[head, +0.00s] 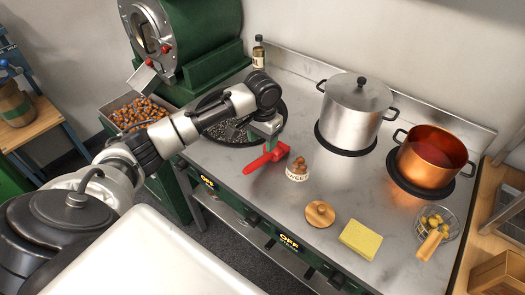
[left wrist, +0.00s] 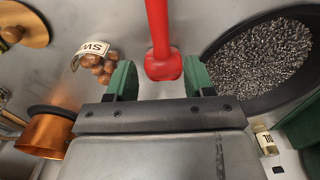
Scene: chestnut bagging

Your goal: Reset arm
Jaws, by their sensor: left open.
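My left arm reaches in from the left in the head view. Its gripper (head: 266,130) hangs above the steel worktop. In the left wrist view its two green fingers (left wrist: 158,78) stand apart with nothing clamped. A red tool (head: 267,158) lies on the worktop just below the gripper. In the left wrist view its red handle (left wrist: 158,30) shows beyond the gap between the fingers; I cannot tell its exact distance from them. My right gripper is not in view.
A dark pan of black grains (head: 228,130) lies behind the gripper, near the green roaster (head: 200,40). A steel pot (head: 352,105), a copper pot (head: 432,158), a wooden lid (head: 320,213), a yellow pad (head: 360,240) and a strainer (head: 430,245) occupy the right side.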

